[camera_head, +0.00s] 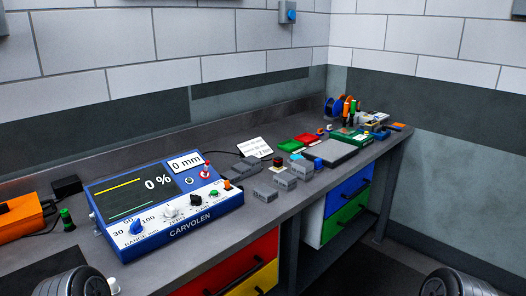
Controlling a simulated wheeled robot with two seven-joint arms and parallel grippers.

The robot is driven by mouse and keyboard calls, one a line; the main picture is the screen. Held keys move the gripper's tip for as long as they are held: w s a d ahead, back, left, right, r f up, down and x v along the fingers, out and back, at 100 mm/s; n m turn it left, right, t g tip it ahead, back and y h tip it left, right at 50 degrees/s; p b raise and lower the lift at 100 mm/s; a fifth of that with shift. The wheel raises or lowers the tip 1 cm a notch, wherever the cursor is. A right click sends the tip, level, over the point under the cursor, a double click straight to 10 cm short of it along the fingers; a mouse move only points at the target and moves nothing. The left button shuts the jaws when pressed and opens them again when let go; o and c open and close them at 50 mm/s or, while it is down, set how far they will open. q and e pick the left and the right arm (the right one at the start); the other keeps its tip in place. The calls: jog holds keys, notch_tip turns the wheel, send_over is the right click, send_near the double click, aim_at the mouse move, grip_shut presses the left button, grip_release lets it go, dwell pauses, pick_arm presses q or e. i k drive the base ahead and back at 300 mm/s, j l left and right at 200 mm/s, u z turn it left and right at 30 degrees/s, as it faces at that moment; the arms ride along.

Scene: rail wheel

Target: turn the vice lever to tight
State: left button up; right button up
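I cannot make out a vice or its lever in the head view. The bench (225,255) runs from the lower left to the far right corner. On it stands a blue and white CARVOLEN instrument (178,233) with a dark screen reading 0 %, a 0 mm label, several knobs and a small red-tipped switch. Dark rounded parts of my arms show at the bottom left and bottom right edges. Neither gripper's fingers are in the picture.
Small grey blocks (285,180) stand right of the instrument, near a white note card (255,147). A grey flat plate (330,153) and coloured items lie farther back. An orange tool (20,217) is at left. Coloured drawers (348,192) sit below. Walls close the back and right.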

aim_at(384, 127)
jog(key=i+l+z, duration=0.8)
jog(key=i, duration=0.15)
jog(key=i+l+z, duration=0.25)
jog(key=i, duration=0.55)
jog(key=i+z, duration=0.3)
jog(key=i, duration=0.5)
jog(key=i+l+u, duration=0.1)
jog(key=i+u, duration=0.4)
jog(key=i+l+u, duration=0.2)
jog(key=u, duration=0.25)
jog(key=i+l+u, duration=0.65)
jog(key=l+u, duration=0.3)
jog(key=i+l+u, duration=0.2)
jog(key=l+u, duration=0.75)
jog(key=i+l, duration=0.05)
jog(key=l, duration=0.05)
